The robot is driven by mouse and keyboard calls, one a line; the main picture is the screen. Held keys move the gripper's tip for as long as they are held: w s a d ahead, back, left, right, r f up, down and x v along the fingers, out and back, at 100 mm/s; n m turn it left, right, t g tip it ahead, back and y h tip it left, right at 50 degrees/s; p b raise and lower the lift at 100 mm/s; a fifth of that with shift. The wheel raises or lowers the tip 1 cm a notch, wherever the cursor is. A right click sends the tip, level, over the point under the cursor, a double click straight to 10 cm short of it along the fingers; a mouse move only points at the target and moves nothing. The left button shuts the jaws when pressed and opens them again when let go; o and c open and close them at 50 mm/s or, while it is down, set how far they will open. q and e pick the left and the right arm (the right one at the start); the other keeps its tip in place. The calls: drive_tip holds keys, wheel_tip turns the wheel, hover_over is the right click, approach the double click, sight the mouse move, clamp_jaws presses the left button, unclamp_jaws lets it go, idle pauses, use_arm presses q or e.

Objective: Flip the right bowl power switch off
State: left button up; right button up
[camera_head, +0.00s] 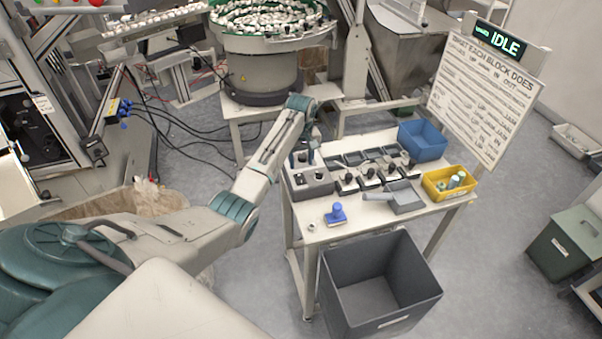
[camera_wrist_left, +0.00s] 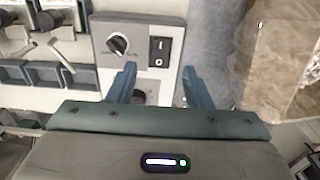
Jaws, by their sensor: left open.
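A light grey control box (camera_head: 318,187) stands at the left end of the white table, below my left gripper (camera_head: 303,158). In the left wrist view, the box's panel (camera_wrist_left: 183,28) carries a black rocker switch (camera_wrist_left: 160,52) marked I and O. A round knob (camera_wrist_left: 118,45) sits left of the switch, and another dark round control is partly hidden lower down. My left gripper also shows there, its two blue fingers (camera_wrist_left: 159,70) open and apart on either side of the switch's lower end. I cannot tell whether they touch the panel, or the switch's position. My right gripper is not seen.
The table (camera_head: 345,230) also holds a row of dark-topped blocks, a grey tray (camera_head: 403,203), a blue part (camera_head: 336,213), a blue bin (camera_head: 422,140) and a yellow bin (camera_head: 436,190). A large dark bin (camera_head: 335,290) stands in front. A feeder bowl (camera_head: 262,44) stands behind.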

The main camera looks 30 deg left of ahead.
sight(301, 180)
use_arm(q)
wheel_tip(301, 180, down, 7)
drive_tip(key=shift+f+p, duration=0.1)
drive_tip(key=shift+p, duration=0.5)
